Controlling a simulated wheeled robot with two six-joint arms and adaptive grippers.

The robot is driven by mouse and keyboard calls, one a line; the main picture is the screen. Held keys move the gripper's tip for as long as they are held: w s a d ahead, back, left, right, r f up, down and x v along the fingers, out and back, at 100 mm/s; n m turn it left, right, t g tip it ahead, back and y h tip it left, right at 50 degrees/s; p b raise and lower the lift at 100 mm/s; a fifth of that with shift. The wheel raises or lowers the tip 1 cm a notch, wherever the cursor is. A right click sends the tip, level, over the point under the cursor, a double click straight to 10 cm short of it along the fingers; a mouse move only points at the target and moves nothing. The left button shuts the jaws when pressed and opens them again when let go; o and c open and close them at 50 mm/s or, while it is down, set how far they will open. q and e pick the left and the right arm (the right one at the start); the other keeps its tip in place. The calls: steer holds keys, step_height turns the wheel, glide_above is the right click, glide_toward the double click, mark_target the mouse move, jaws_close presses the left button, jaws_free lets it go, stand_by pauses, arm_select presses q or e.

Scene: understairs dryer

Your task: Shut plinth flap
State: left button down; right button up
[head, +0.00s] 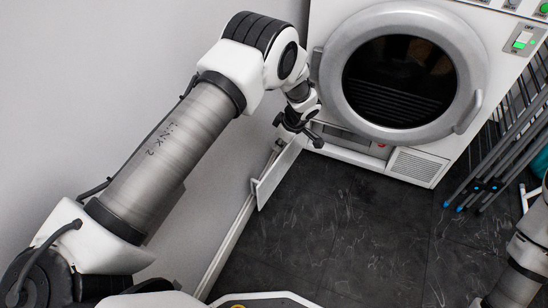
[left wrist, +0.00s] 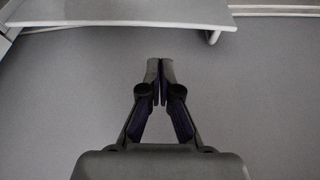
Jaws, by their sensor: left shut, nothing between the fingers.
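The plinth flap (head: 277,172) is a pale panel standing open at the left end of the dryer's base, sticking out toward me over the dark floor. The low plinth opening (head: 340,137) shows under the dryer's round door. My left gripper (head: 316,141) is close in front of the dryer's lower left, above the flap's far end; I cannot tell whether it touches. In the left wrist view my left gripper (left wrist: 160,68) is shut and empty. A pale panel edge crosses the top there; I cannot tell if it is the flap. My right gripper is out of view.
The dryer (head: 472,30) has a round dark-glass door (head: 345,70) and a grille (head: 415,164) low on its right. Folded rack poles (head: 500,150) lean at the right. A wall with a skirting board runs along the left. The dark floor (head: 345,235) is clear.

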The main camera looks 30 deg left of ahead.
mark_target(279, 162)
arm_select(q)
steer(key=b+x, duration=0.4)
steer(key=x, duration=0.5)
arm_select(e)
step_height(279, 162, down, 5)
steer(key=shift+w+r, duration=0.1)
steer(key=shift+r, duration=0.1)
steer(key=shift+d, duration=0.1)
